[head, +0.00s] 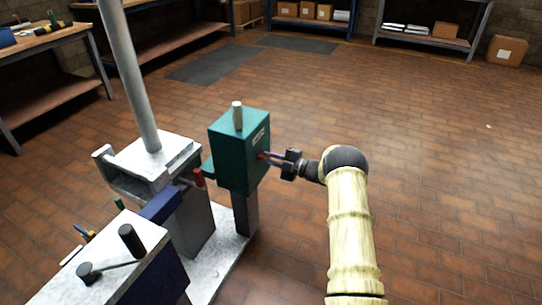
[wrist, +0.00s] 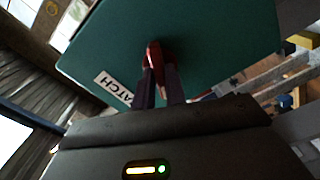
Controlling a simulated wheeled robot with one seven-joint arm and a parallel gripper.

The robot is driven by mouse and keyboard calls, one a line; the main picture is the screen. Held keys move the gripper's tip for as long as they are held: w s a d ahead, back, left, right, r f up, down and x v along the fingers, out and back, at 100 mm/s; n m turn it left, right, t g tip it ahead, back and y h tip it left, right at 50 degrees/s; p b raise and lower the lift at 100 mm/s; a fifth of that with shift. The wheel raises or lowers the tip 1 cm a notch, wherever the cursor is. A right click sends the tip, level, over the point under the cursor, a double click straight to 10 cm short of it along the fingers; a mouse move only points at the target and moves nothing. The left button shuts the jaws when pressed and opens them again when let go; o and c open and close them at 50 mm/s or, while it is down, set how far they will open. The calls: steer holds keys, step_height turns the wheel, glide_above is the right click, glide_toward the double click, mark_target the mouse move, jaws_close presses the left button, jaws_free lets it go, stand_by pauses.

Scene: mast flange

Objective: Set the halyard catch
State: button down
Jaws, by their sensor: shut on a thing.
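The halyard catch is a green box (head: 236,150) on a grey post, with a pale peg on its top. In the wrist view the green box (wrist: 190,45) fills the upper middle and carries a white label (wrist: 113,88) that reads "...ATCH". A small red lever (wrist: 153,56) stands out from the box face. My gripper (wrist: 158,84) is shut on this red lever, with a dark finger on each side of it. In the head view my gripper (head: 277,160) reaches the box's right face from the right. The fingers cover part of the lever.
A pale mast (head: 128,75) rises from a grey metal bracket (head: 155,160) left of the box. A second red handle (head: 199,178) sits between them. A bench with a dark crank (head: 131,240) stands front left. The tiled floor on the right is clear.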

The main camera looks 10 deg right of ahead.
steer(key=m+p, duration=0.4)
steer(key=m, duration=0.8)
steer(key=shift+f+m, duration=0.1)
steer(key=shift+m, duration=0.3)
steer(key=c, duration=1.4)
jaws_free()
steer(key=shift+c, duration=0.2)
steer(key=shift+s+d, duration=0.1)
steer(key=shift+d, duration=0.05)
steer(key=p+v, duration=0.3)
steer(key=v, duration=1.4)
steer(key=shift+p, duration=0.35)
